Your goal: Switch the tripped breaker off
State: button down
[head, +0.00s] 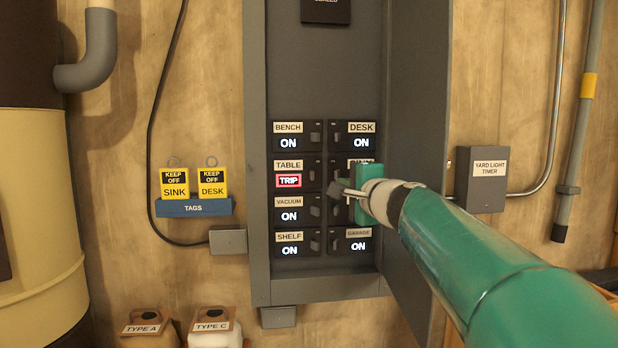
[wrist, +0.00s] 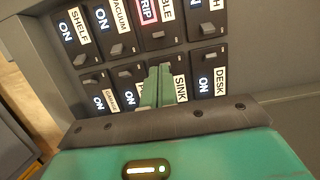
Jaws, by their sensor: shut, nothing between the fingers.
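The tripped breaker, labelled TABLE (head: 288,180), shows a red-framed TRIP display in the left column of the open panel, second from the top. Its dark toggle is at its right side. In the wrist view the TABLE breaker (wrist: 157,32) is at the top, partly cut off by the frame. My gripper (head: 337,188) is shut and empty, in front of the panel just right of the TABLE toggle. In the wrist view its green fingertips (wrist: 160,70) lie just below the TABLE breaker, over the SINK breaker (wrist: 181,85). I cannot tell whether they touch anything.
BENCH (head: 288,136), VACUUM (head: 288,209), SHELF (head: 289,244), DESK (head: 361,136) and GARAGE (head: 358,240) breakers show ON. My gripper hides part of the right column. The panel door (head: 415,110) stands open at right. KEEP OFF tags (head: 174,184) hang at left.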

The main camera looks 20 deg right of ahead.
aim_at(312, 175)
jog(key=w, duration=0.9)
jog(key=shift+w+a, duration=0.3)
jog(key=shift+w, duration=0.1)
